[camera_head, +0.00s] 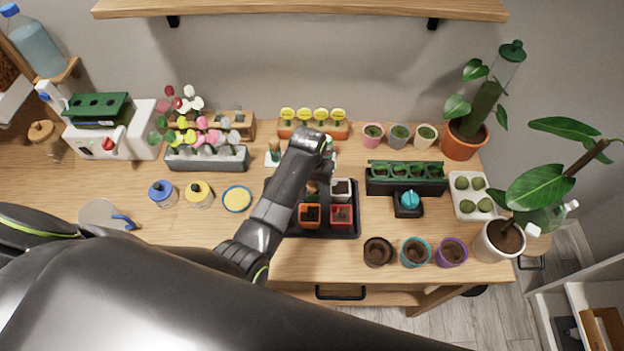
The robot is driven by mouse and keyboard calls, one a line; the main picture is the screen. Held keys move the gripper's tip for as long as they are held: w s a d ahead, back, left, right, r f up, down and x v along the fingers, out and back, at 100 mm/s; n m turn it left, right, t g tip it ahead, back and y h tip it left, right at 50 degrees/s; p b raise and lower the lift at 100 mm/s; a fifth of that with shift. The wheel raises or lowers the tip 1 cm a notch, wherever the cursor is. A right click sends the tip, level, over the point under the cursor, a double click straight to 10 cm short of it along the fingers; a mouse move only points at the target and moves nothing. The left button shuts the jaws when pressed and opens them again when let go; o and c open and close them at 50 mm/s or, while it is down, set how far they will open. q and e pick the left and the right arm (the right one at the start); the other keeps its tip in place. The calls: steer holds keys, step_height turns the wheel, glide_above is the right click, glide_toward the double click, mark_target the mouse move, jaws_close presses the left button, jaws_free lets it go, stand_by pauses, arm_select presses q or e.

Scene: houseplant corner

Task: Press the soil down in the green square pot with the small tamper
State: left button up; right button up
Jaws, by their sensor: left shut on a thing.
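A black tray (352,233) in the middle of the table holds small square pots. An orange pot (309,216), a red pot (341,216) and a white pot (341,189) show. The back left place is mostly covered by my left arm, and I cannot make out a green square pot there. My left gripper (325,168) is over the back part of the tray. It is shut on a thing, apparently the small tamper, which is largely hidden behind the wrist. Whether it touches soil cannot be told. My right gripper is not in view.
A white holder (273,158) stands behind the tray. Three round pots, brown (378,252), teal (415,252) and purple (451,252), stand at the front right. A green planter strip (406,178) is right of the tray. A yellow-topped dish (237,199) is left.

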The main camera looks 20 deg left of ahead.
arm_select(q)
steer(key=shift+w+r, duration=0.1)
steer(key=shift+r, duration=3.3)
steer(key=shift+f, duration=0.1)
